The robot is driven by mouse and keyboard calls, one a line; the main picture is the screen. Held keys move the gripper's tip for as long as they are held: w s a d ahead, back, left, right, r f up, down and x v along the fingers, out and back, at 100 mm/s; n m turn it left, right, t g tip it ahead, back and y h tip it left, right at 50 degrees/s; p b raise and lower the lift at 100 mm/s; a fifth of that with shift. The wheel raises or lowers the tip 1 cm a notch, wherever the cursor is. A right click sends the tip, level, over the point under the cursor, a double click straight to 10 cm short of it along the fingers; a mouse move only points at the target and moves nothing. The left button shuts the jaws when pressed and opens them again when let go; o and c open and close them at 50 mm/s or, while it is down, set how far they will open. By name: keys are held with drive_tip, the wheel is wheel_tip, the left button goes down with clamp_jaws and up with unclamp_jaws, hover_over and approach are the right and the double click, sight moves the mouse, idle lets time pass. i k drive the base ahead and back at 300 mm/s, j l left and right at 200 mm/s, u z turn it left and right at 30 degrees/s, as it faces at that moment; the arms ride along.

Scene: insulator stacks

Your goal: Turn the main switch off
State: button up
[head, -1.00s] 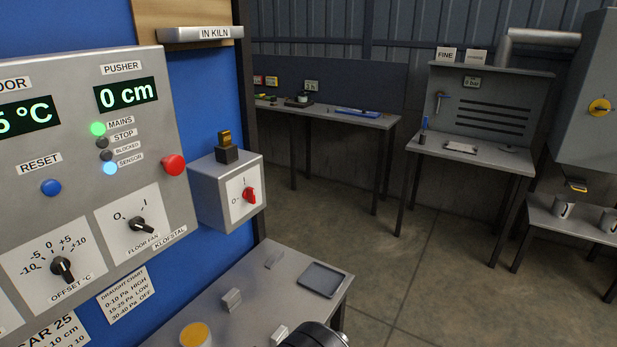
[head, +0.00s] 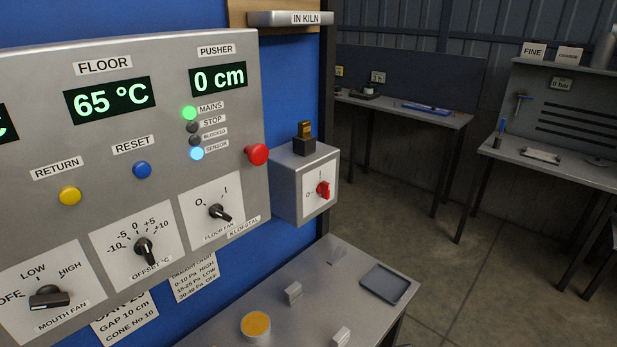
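The red rotary switch (head: 323,190) is on the white face plate of a small grey box (head: 289,190) to the right of the control panel. A "0" shows left of the knob and a mark above it. The red knob looks roughly upright, towards the upper mark, though it is small. The green MAINS lamp (head: 189,113) on the panel is lit. My gripper is not in view.
A brass-and-black padlock-like object (head: 305,138) stands on the switch box. A red push button (head: 257,154) juts out just left of it. Below, a grey table (head: 330,300) holds a dark tray (head: 385,283), small blocks and a yellow-topped round tub (head: 255,325).

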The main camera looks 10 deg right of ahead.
sight(323, 188)
drive_tip(key=i+u, duration=0.1)
drive_tip(key=u, duration=0.3)
drive_tip(key=l+u, duration=0.15)
drive_tip(key=u, duration=0.25)
drive_tip(key=i+l+u, duration=0.1)
drive_tip(key=u, duration=0.3)
drive_tip(key=l+u, duration=0.15)
drive_tip(key=u, duration=0.25)
